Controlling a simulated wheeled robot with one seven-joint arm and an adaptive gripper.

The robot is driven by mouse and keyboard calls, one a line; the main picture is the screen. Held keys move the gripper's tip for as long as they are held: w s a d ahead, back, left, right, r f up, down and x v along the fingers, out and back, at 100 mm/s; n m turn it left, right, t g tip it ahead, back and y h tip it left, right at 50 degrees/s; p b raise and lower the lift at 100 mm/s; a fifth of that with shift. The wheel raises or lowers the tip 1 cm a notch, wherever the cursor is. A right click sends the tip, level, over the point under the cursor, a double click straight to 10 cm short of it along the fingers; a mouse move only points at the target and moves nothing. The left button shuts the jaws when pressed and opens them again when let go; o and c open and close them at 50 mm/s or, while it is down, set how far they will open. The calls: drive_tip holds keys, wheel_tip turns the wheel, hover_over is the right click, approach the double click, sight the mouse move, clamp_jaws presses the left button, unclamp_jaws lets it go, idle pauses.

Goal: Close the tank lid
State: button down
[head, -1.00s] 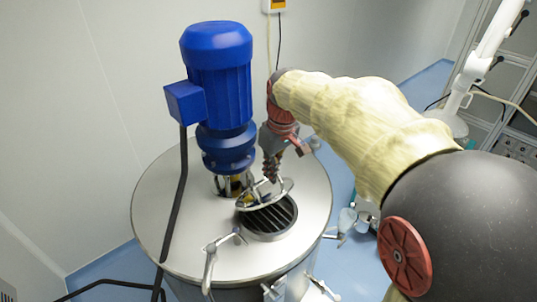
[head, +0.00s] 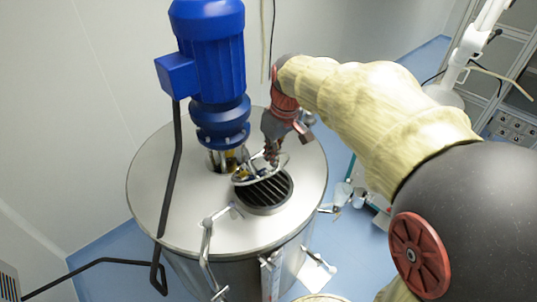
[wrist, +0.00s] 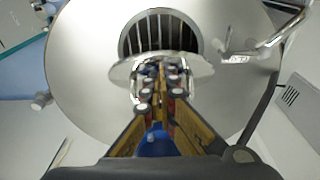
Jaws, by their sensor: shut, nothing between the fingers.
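The round metal tank lid (head: 240,180) stands tilted up at the back edge of the tank's round opening (head: 266,192), which has a dark barred grate. The lid also shows in the wrist view (wrist: 200,68), in front of the opening (wrist: 160,32). My gripper (head: 271,158) is shut and empty, at the back side of the raised lid. In the wrist view my fingers (wrist: 161,72) overlap the lid's middle near a metal handle or bracket. I cannot tell whether they touch it.
A blue motor (head: 210,60) stands on the tank top (head: 165,190) just left of the lid. A bent metal clamp handle (head: 207,240) rises at the tank's front. A dark pipe (head: 172,180) runs down at left. The tank top's right side is mostly clear.

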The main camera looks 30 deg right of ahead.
drive_tip(key=shift+s+f+b, duration=0.15)
drive_tip(key=shift+f+b, duration=0.15)
drive_tip(key=shift+b, duration=0.1)
drive_tip(key=s+f+t+b, duration=0.1)
drive_tip(key=f+b, duration=0.1)
drive_tip(key=b, duration=0.2)
drive_tip(key=s+f+t+b, duration=0.1)
drive_tip(key=f+b, duration=0.1)
drive_tip(key=b, duration=0.2)
drive_tip(key=s+d+f+t+b, duration=0.1)
drive_tip(key=s+f+b, duration=0.1)
drive_tip(key=b, duration=0.3)
drive_tip(key=shift+t+y, duration=0.4)
drive_tip(key=shift+s+f+b, duration=0.35)
drive_tip(key=shift+f+b, duration=0.25)
drive_tip(key=shift+b, duration=0.5)
drive_tip(key=shift+s+f+b, duration=0.3)
drive_tip(key=shift+f+b, duration=0.55)
drive_tip(key=shift+b, duration=0.05)
drive_tip(key=shift+s+f+b, duration=0.25)
drive_tip(key=shift+f+b, duration=0.55)
drive_tip(key=shift+b, duration=0.1)
